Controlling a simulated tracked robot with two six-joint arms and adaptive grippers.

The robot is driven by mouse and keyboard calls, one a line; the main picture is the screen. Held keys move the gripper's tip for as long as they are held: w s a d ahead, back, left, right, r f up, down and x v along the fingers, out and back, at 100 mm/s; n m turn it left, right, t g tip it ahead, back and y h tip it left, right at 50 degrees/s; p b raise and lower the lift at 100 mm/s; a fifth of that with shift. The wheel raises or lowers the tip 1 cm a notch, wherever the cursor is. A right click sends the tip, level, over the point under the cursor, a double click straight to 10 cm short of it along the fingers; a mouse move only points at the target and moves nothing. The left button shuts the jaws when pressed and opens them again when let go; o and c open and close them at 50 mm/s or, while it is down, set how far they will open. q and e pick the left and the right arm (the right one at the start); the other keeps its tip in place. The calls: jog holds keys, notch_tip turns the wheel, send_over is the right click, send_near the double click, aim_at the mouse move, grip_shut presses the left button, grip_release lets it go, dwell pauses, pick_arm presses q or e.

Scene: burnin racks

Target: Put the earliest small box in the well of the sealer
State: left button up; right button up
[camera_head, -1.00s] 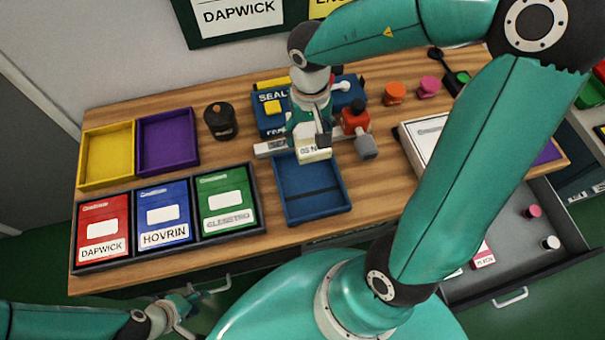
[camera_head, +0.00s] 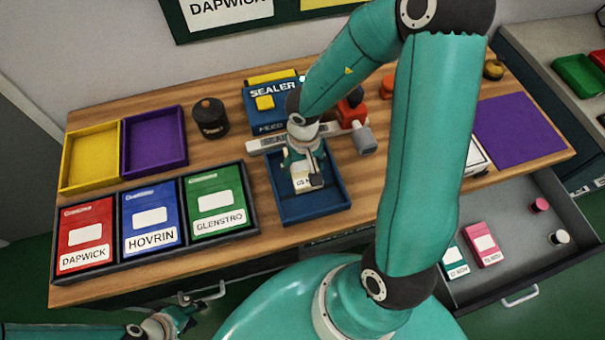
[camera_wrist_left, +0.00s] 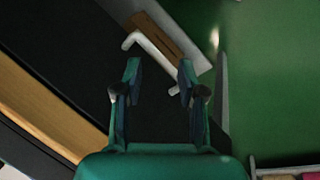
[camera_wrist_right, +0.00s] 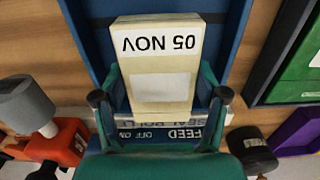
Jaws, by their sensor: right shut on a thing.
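My right gripper (camera_head: 304,165) is shut on a cream small box (camera_wrist_right: 162,75) labelled 05 NOV. In the head view the box (camera_head: 302,182) is over the blue tray (camera_head: 332,205) in front of the sealer; I cannot tell whether it touches the floor. The sealer (camera_head: 262,108) is a blue machine with a yellow button and a FEED label. In the drawer (camera_head: 520,265) lie a green small box (camera_head: 455,264) and a pink small box (camera_head: 483,243), their dates unreadable. My left gripper (camera_wrist_left: 160,85) is open and empty, low beside the table front near a drawer handle.
Red, blue and green cards stand in a black rack (camera_head: 255,222) at front left. Yellow (camera_head: 92,155) and purple (camera_head: 155,142) trays lie behind it. A dark canister (camera_head: 210,118) stands left of the sealer, a red and grey part (camera_head: 363,138) right of it. A purple mat (camera_head: 518,130) lies right.

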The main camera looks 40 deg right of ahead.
aim_at(304, 167)
notch_tip(304, 167, down, 3)
jog(key=shift+f+b, duration=0.1)
jog(key=shift+b, duration=0.5)
jog(key=o, duration=1.2)
